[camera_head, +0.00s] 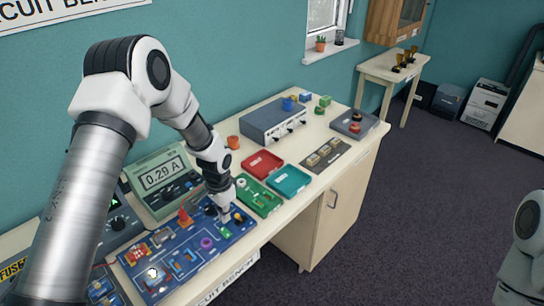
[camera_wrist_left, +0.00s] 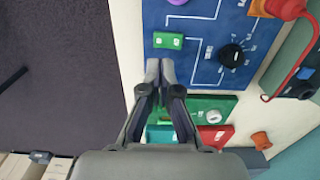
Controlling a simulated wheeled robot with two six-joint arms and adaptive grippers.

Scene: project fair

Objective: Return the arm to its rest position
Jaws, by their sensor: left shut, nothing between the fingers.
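My left arm comes in from the left in the head view and reaches down over the blue circuit board (camera_head: 190,250). Its gripper (camera_head: 224,208) is over the right end of that board, shut and empty. In the left wrist view the two fingers of the gripper (camera_wrist_left: 160,68) are together with nothing between them. A green block (camera_wrist_left: 168,40) and a black knob (camera_wrist_left: 231,55) on the blue board lie just beyond the fingertips. I cannot tell whether the fingertips touch the board. Part of my right arm shows at the right edge of the head view; its gripper is out of sight.
A meter (camera_head: 163,180) reading 0.29 A stands behind the board. A green board (camera_head: 260,196), red tray (camera_head: 262,163), teal tray (camera_head: 288,181) and grey box (camera_head: 272,122) stand to the right. The bench's front edge is close. Open floor (camera_head: 420,190) lies right of the bench.

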